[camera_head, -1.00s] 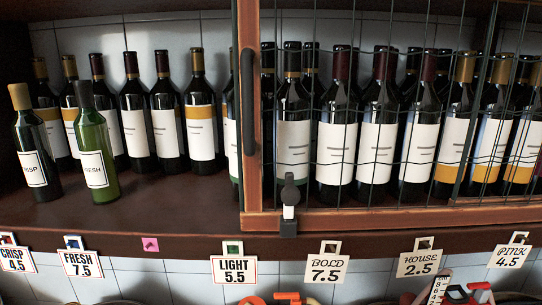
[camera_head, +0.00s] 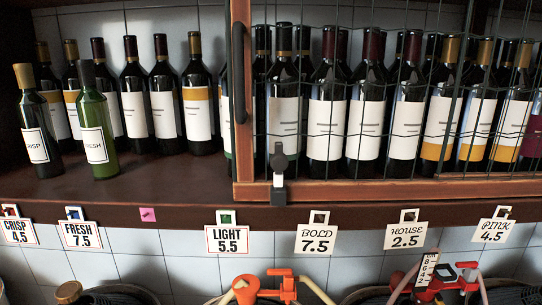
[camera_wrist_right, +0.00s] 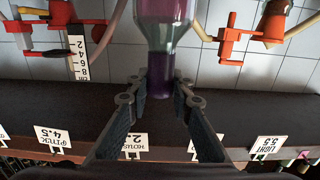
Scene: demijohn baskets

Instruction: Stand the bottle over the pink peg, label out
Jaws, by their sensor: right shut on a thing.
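In the right wrist view my right gripper (camera_wrist_right: 160,84) is shut on the neck of a bottle (camera_wrist_right: 166,30). The bottle has a purple upper part and a clear, greenish shoulder, with its body at the top of the picture. No label can be read on it. Neither gripper shows in the head view.
A CRISP bottle (camera_head: 38,125) stands left of the green one, with dark bottles (camera_head: 164,105) behind. A wire-mesh door (camera_head: 330,188) with a wooden frame covers the right part. Price cards (camera_head: 227,239) hang along the edge. Orange-red fittings (camera_head: 280,285) stand below the shelf.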

